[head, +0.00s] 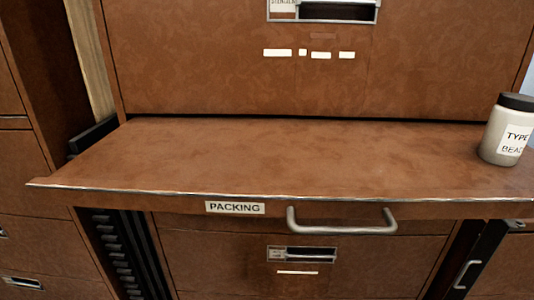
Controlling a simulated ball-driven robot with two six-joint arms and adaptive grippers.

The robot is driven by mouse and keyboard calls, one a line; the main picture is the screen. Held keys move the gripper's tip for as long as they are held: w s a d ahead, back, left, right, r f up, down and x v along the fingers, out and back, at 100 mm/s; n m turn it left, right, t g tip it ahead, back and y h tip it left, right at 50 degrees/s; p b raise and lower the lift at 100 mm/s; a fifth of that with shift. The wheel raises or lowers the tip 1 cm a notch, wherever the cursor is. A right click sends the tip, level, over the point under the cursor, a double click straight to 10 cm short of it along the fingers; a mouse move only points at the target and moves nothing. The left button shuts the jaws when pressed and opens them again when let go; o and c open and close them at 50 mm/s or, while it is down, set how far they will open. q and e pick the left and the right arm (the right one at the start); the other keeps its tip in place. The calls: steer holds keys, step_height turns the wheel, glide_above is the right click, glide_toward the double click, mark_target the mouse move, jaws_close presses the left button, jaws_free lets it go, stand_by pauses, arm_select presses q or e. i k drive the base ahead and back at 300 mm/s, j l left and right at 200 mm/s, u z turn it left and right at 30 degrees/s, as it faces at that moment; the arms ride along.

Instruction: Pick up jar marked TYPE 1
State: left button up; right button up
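A jar (495,142) with a black lid and pale grey contents stands upright at the right end of the brown pull-out shelf (270,165). Its white label shows "TYPE" and, below, "BEA"; the rest of the label is turned away to the right, so the number cannot be read. Neither of my grippers is in the head view.
The shelf has a worn metal front edge, a "PACKING" label (235,208) and a metal handle (342,222) sticking out in front. Its middle and left are clear. A brown drawer front (200,60) rises behind it. More drawers (40,170) stand at the left.

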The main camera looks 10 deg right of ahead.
mark_target(509, 128)
steer(key=z, duration=1.6)
